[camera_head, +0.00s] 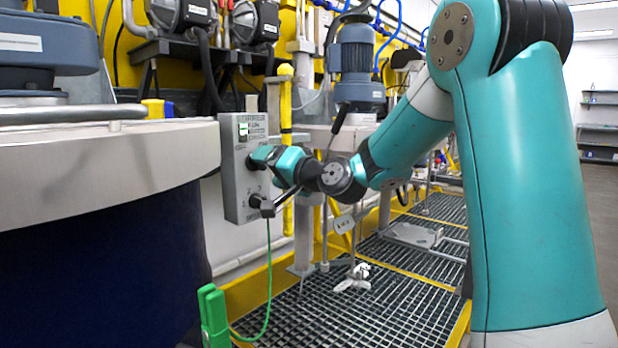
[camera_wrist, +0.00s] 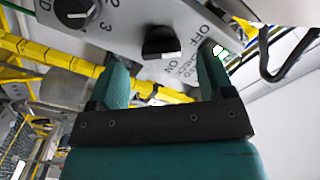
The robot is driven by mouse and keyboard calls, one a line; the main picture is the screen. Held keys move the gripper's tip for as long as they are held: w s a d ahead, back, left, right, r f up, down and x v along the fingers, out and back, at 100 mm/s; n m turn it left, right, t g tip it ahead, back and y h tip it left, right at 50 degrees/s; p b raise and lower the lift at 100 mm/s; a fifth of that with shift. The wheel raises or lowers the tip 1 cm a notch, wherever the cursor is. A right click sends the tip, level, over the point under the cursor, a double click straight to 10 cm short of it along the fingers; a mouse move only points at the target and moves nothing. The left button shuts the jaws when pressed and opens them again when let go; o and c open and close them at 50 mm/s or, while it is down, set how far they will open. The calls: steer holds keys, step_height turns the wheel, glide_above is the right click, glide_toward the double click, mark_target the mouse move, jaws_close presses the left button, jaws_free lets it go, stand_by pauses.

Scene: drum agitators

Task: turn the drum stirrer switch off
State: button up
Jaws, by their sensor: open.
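The grey control box (camera_head: 236,185) of the drum stirrer stands upright beside the large drum. In the wrist view its face (camera_wrist: 135,50) carries a black switch knob (camera_wrist: 162,41), with OFF, CHECK and ON lettering to the knob's right. A second black knob (camera_wrist: 76,11) with numbers around it is at the upper left. My gripper (camera_wrist: 162,58) is open, one finger on each side of the first knob in the picture. Whether the fingers touch it I cannot tell.
The large dark blue drum (camera_head: 95,265) with a grey lid rim fills the left. A motor (camera_head: 357,65) stands behind my arm.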

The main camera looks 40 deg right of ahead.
steer(key=s+d+b, duration=0.2)
steer(key=s, duration=1.1)
steer(key=shift+s+d, duration=0.25)
steer(key=shift+d, duration=0.05)
steer(key=shift+a, duration=0.1)
steer(key=s+a+f+n+g+y, duration=0.25)
steer(key=a+f+n+g, duration=0.2)
steer(key=a, duration=0.45)
steer(key=s+a+f+n+g+y, duration=0.25)
steer(key=a+f+n+g, duration=0.2)
steer(key=a, duration=0.45)
steer(key=s+a+f+n+g+h, duration=0.2)
steer(key=s+a+f+n+g, duration=0.15)
steer(key=s, duration=0.35)
steer(key=s+a+f+n+g+h, duration=0.2)
steer(key=s+f+g, duration=0.25)
steer(key=s, duration=0.25)
step_height(320, 180, up, 24)
steer(key=p, duration=2.3)
steer(key=shift+s+d+g, duration=0.25)
steer(key=shift+d+g, duration=0.05)
steer(key=shift+d, duration=0.1)
